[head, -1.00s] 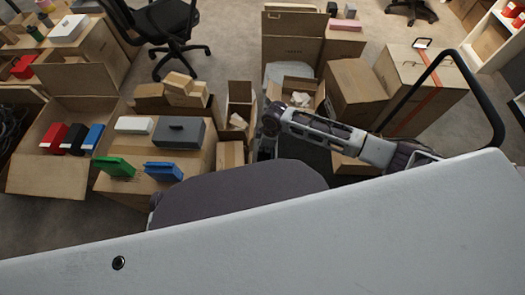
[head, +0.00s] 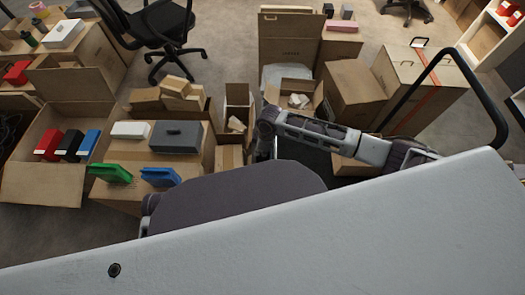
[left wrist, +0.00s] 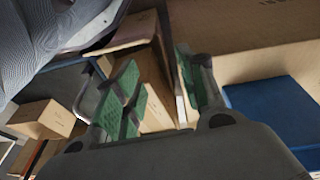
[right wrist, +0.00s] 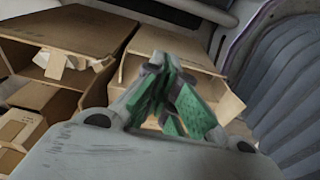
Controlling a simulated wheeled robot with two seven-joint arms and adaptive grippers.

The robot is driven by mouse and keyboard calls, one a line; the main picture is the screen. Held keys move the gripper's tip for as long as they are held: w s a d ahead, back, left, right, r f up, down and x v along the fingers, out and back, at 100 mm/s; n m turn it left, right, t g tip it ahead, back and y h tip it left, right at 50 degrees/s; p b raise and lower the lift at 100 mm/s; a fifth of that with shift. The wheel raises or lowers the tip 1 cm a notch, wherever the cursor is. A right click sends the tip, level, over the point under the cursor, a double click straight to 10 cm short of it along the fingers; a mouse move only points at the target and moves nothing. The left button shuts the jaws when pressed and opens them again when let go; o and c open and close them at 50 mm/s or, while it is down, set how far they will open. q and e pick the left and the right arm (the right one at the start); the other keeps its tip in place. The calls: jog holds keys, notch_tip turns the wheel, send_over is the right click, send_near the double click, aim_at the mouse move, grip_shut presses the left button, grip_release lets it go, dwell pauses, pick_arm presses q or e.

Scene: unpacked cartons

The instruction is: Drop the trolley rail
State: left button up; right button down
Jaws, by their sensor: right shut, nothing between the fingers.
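The trolley rail (head: 488,85) is a black hoop that stands upright at the right of the head view, beside the taped carton. My right arm reaches left across the head view, well left of the rail. Its gripper (head: 262,153) points down by the open cartons and is partly hidden. In the right wrist view my right gripper (right wrist: 165,72) has its green fingertips together, with nothing between them. In the left wrist view my left gripper (left wrist: 160,90) has its green fingers apart, with cartons behind them. My left gripper is not visible in the head view.
Open cartons (head: 295,95) crowd the middle. A taped carton (head: 405,75) stands at the rail. A carton (head: 200,160) at left carries a grey box and green and blue items. An office chair (head: 165,25) stands behind. Some floor (head: 235,60) is clear.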

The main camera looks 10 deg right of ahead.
aim_at(275, 152)
pick_arm(q)
jog(key=shift+t+h, duration=0.3)
jog(key=shift+t, duration=0.2)
jog(key=r+b, duration=0.1)
jog(key=r, duration=0.1)
jog(key=d+r+b, duration=0.1)
jog(key=r+b, duration=0.1)
jog(key=shift+r+b, duration=0.15)
jog(key=shift+b, duration=0.15)
pick_arm(e)
notch_tip(275, 152, down, 7)
jog(key=d, duration=0.2)
jog(key=shift+s+d, duration=0.35)
jog(key=shift+s, duration=0.05)
pick_arm(q)
jog(key=shift+w, duration=0.1)
pick_arm(e)
jog(key=shift+d, duration=0.1)
pick_arm(q)
jog(key=shift+s+d+f, duration=0.3)
jog(key=shift+s+d, duration=0.4)
jog(key=shift+s, duration=0.1)
pick_arm(e)
jog(key=shift+s+d+y, duration=0.15)
jog(key=shift+d+y, duration=0.25)
jog(key=shift+d, duration=0.05)
